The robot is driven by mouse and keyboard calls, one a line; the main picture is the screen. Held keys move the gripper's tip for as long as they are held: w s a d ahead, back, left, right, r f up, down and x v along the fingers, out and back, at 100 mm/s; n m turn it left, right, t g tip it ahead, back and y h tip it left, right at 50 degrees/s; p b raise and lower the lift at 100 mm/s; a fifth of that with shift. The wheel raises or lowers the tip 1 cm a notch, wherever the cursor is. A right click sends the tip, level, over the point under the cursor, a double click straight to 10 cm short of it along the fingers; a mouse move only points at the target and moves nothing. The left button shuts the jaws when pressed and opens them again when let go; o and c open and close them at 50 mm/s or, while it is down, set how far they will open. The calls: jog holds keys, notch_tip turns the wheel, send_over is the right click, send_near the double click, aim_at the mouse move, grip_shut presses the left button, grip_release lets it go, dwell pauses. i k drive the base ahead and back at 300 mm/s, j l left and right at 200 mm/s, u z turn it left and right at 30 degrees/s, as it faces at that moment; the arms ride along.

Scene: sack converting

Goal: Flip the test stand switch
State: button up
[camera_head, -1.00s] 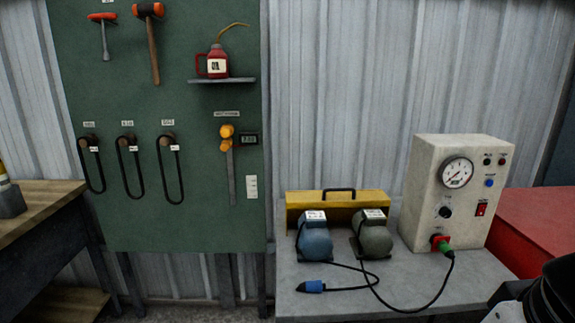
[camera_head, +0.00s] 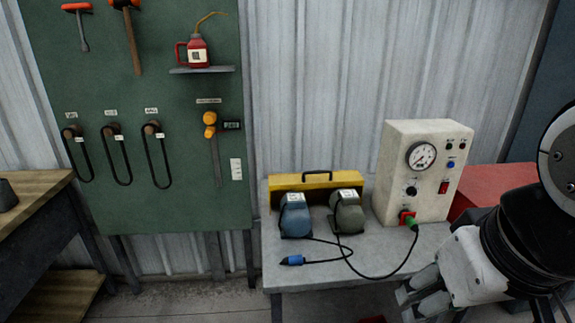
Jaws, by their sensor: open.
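The test stand (camera_head: 393,168) is a cream box with a dial gauge (camera_head: 422,156), a black knob, small lamps and a blue button, standing at the right of the grey table. Its red rocker switch (camera_head: 443,187) sits on the lower right of the front face. A green plug with a black cable is in the red socket below the gauge. My gripper (camera_head: 418,302) is open and empty at the lower right, in front of the table and below the switch, apart from the stand. My arm fills the right edge.
A blue motor (camera_head: 295,217) and a grey-green motor (camera_head: 348,214) stand on the table (camera_head: 330,272) left of the stand, before a yellow toolbox (camera_head: 331,192). A loose blue plug (camera_head: 292,260) and cable lie in front. A red box (camera_head: 487,184) is right of the stand.

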aim_at(444, 188)
jog(key=z, duration=0.75)
